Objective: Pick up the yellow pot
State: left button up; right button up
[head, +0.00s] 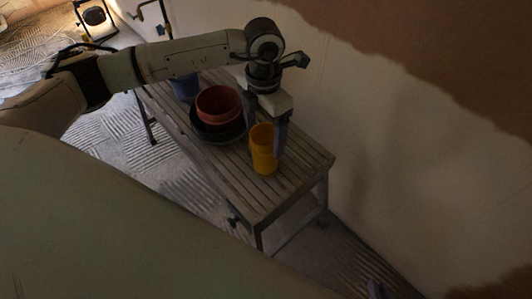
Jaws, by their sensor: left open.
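The yellow pot (263,158) stands upright on a slatted wooden bench (290,178), near its right end. My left gripper (265,138) points down at the pot from above. It is open, with one finger at the pot's right side and the other near its upper left. Whether the fingers touch the pot cannot be told. A small purple-grey tip at the bottom edge looks like part of my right gripper (374,289); most of it is out of frame.
A reddish-brown pot (218,102) sits in a dark round container (212,132) left of the yellow pot. A blue container (185,87) is behind, partly under my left arm. A plastered wall (375,150) runs along the bench's far side. A lit work lamp (95,15) stands at upper left.

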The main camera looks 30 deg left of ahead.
aim_at(261, 140)
pick_arm(q)
jog(key=f+b, duration=0.1)
jog(key=f, duration=0.4)
jog(key=shift+d+f, duration=0.2)
jog(key=shift+r, duration=0.1)
jog(key=c, duration=1.1)
jog(key=shift+c, duration=0.2)
